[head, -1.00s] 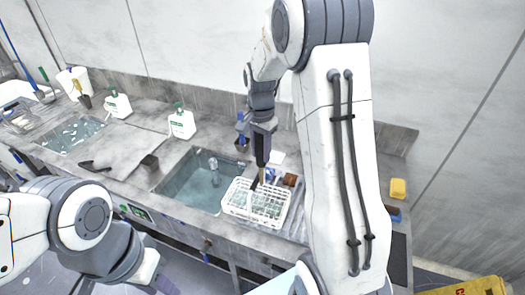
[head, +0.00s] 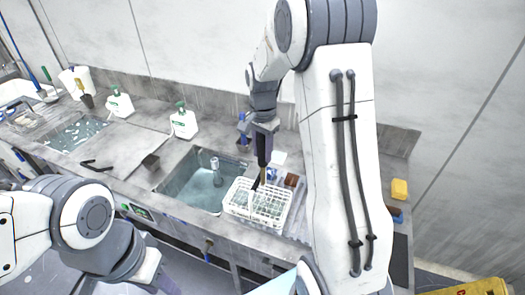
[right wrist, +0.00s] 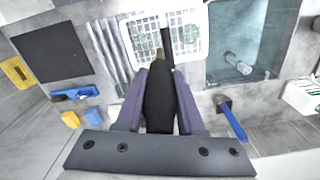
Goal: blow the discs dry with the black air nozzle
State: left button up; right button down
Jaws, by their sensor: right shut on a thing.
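The black air nozzle (head: 263,150) is held in my right gripper (head: 265,127), above the white wire basket (head: 232,198). In the right wrist view, my right gripper (right wrist: 160,90) is shut around the black nozzle (right wrist: 160,105), and its thin tip points into the white basket (right wrist: 127,40). Pale, glassy shapes that may be the discs lie in the basket, but I cannot make out single ones or whether they are wet. My left gripper (head: 165,285) is at the bottom edge of the head view, away from the basket, and its fingers are mostly cut off.
A sink with water (head: 200,188) lies left of the basket, with a second sink (head: 75,133) further left. White bottles (head: 184,124) stand behind. A yellow sponge (head: 399,189) is at the right. A blue-handled tool (right wrist: 233,122) shows in the right wrist view.

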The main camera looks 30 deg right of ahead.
aim_at(263, 137)
jog(key=shift+r+p, duration=2.1)
jog(key=shift+r, duration=0.5)
jog(key=shift+f, duration=0.1)
